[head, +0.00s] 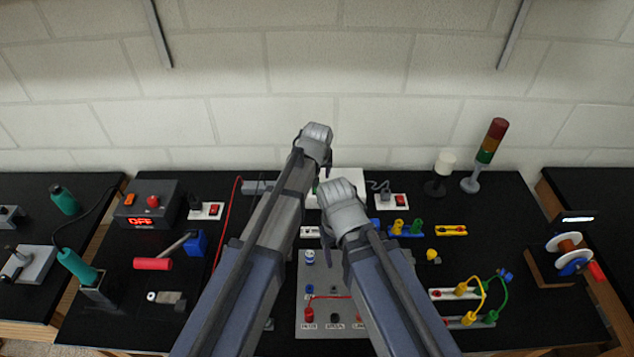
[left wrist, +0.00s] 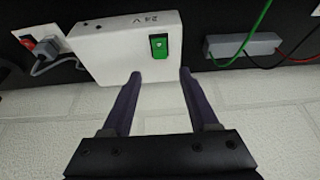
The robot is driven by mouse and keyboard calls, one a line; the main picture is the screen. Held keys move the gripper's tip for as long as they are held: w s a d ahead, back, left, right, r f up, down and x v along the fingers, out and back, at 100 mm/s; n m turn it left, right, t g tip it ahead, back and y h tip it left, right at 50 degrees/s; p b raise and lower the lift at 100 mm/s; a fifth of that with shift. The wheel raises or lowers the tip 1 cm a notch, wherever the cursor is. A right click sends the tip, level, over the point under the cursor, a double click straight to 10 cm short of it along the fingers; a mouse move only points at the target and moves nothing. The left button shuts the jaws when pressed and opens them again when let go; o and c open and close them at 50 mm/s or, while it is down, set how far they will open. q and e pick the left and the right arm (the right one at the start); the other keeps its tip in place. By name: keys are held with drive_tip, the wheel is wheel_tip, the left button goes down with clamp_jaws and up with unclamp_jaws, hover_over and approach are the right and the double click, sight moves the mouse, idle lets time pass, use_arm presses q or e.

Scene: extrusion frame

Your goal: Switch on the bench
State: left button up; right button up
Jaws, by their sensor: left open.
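A white box marked "24 V" (left wrist: 120,50) with a green rocker switch (left wrist: 159,46) fills the upper part of the left wrist view. In the head view the white box (head: 350,180) is partly hidden behind my arms. My left gripper (left wrist: 158,74) is open and empty, with its fingertips in front of the box, one on each side below the switch. My right gripper (head: 343,205) is over the bench middle; its jaws are hidden by its wrist. A dark box with a red button (head: 153,201) shows a lit "OFF" display (head: 140,221) at the left.
Sockets with red switches (head: 207,210) (head: 393,201) flank the box. A grey terminal block (left wrist: 243,45) with wires is beside it in the wrist view. A grey panel (head: 310,270), cables, a signal tower (head: 489,150) and a spool stand (head: 555,265) occupy the bench. A wall is behind.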

use_arm(q)
drive_tip(key=b+x, duration=0.6)
drive_tip(key=x, duration=0.1)
drive_tip(key=shift+f, duration=0.2)
use_arm(e)
wheel_tip(320, 180, down, 7)
drive_tip(key=shift+r, duration=0.15)
use_arm(q)
clamp_jaws()
